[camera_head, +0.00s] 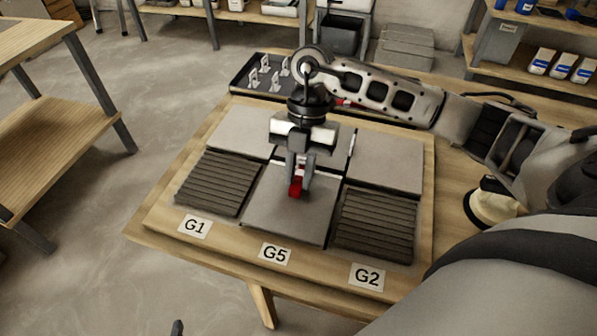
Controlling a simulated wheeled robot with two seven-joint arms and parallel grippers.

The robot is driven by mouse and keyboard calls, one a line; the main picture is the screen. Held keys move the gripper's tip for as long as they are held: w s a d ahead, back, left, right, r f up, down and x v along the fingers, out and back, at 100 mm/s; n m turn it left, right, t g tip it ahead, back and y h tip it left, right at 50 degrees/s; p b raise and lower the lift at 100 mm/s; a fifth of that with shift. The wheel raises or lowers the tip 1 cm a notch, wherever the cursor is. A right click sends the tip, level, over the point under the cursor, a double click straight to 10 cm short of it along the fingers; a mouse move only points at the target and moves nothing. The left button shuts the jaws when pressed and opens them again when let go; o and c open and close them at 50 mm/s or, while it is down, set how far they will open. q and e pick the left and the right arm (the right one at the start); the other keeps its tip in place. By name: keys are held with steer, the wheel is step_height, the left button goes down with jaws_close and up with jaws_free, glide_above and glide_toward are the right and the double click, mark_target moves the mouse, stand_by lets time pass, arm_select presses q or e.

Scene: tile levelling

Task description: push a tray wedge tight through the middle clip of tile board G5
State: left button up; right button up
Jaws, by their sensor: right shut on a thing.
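The tile board G5 (276,220) is the wooden board on the table, with grey smooth tiles and dark ribbed tiles on it. My right gripper (298,184) points down over the front middle tile. It is shut on a red wedge (296,187), held low at or just above the tile; contact cannot be told. A thin white clip (352,143) stands at a joint right of the gripper. The middle clip cannot be made out clearly; my gripper covers that area. My left gripper is not in view.
A dark tray (240,82) with several white clips (265,65) stands behind the board; my right arm hides part of it, and a bit of red shows there. Labels G1 (195,226), G5 and G2 (367,276) line the front edge. A pale round object (491,205) stands at right.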

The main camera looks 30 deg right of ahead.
steer(key=shift+w+d+r, duration=0.1)
steer(key=shift+w+d, duration=0.45)
steer(key=shift+d, duration=0.1)
stand_by(0.8)
steer(key=o, duration=0.9)
steer(key=shift+o, duration=0.2)
